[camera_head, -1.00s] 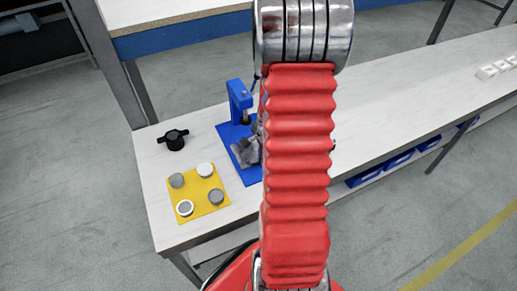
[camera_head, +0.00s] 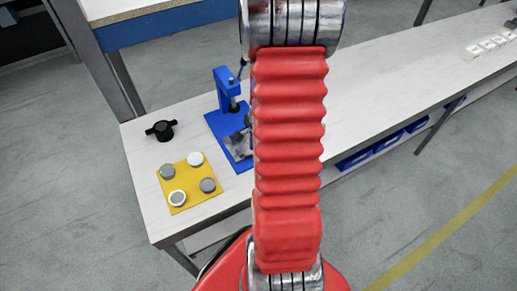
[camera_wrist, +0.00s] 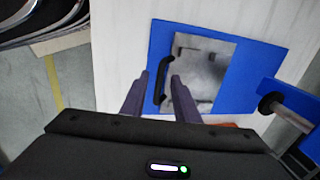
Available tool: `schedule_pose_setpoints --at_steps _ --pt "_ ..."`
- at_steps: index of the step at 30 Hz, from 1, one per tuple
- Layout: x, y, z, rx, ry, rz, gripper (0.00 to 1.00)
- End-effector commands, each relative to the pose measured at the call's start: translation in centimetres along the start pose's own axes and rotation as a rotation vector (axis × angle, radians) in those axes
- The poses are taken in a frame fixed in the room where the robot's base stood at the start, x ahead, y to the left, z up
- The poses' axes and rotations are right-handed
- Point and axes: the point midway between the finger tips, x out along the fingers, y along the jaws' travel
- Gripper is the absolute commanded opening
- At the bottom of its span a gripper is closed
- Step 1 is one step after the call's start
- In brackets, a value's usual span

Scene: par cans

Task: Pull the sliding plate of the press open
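The blue press (camera_head: 224,93) stands on the white bench, partly behind my arm. Its grey metal sliding plate (camera_wrist: 212,72) lies on the blue base (camera_wrist: 256,72). A black bar handle (camera_wrist: 178,45) runs along the plate's left edge in the wrist view. My gripper (camera_wrist: 158,77) is open, its two purple-grey fingers apart. The lower part of the handle shows between the fingertips; I cannot tell whether either finger touches it. In the head view my arm hides the gripper and part of the plate (camera_head: 238,142).
A yellow mat (camera_head: 187,183) with several round grey and white cans lies at the front left of the bench. A black knobbed part (camera_head: 161,130) stands behind it. White blocks (camera_head: 488,46) sit far right.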

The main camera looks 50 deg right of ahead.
Motion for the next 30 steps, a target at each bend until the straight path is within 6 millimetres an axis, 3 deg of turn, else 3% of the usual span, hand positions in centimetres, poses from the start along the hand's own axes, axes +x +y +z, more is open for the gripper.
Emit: schedule_pose_setpoints --at_steps 11,30 --pt "-1.8 -0.1 0.0 -0.002 0.001 -0.003 0.28" --pt "-9.4 0.1 -0.2 0.002 0.002 -0.004 0.28"
